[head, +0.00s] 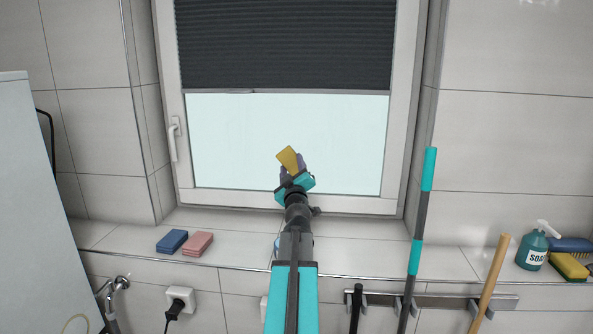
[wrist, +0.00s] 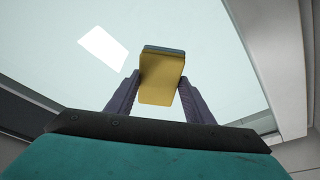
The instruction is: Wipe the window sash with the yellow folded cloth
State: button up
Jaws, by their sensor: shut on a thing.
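The yellow folded cloth (head: 287,158) is held in my gripper (head: 293,171), in front of the lower part of the window pane (head: 340,140). In the wrist view the cloth (wrist: 162,78) sits between the two purple fingers of my gripper (wrist: 160,100), which are shut on it. A grey-blue band shows along its far edge. The white window sash (head: 401,130) frames the pane. In the wrist view part of the sash (wrist: 262,60) runs down the right side. I cannot tell whether the cloth touches the glass.
A dark pleated blind (head: 285,45) covers the upper pane. A window handle (head: 173,140) is on the left. Blue (head: 172,241) and pink (head: 198,243) folded cloths lie on the sill. Poles (head: 420,215) hang at a rail.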

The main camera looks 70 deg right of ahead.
jog(key=shift+w+a, duration=0.15)
jog(key=shift+w, duration=0.35)
jog(key=shift+w, duration=0.15)
jog(key=shift+w+a+b, duration=0.25)
jog(key=shift+w+b, duration=0.4)
jog(key=shift+w, duration=0.1)
jog(key=shift+w+a+b, duration=0.25)
jog(key=shift+w+b, duration=0.4)
jog(key=shift+w, duration=0.1)
jog(key=shift+w, duration=0.15)
jog(key=shift+w+a+f+b, duration=0.1)
jog(key=shift+w+a+b, duration=0.1)
jog(key=shift+w+b, duration=0.4)
jog(key=shift+w+a+b, duration=0.2)
jog(key=shift+w+b, duration=0.35)
jog(key=shift+w+a, duration=0.2)
jog(key=shift+w, duration=0.2)
jog(key=shift+w+b, duration=0.1)
jog(key=shift+b, duration=0.35)
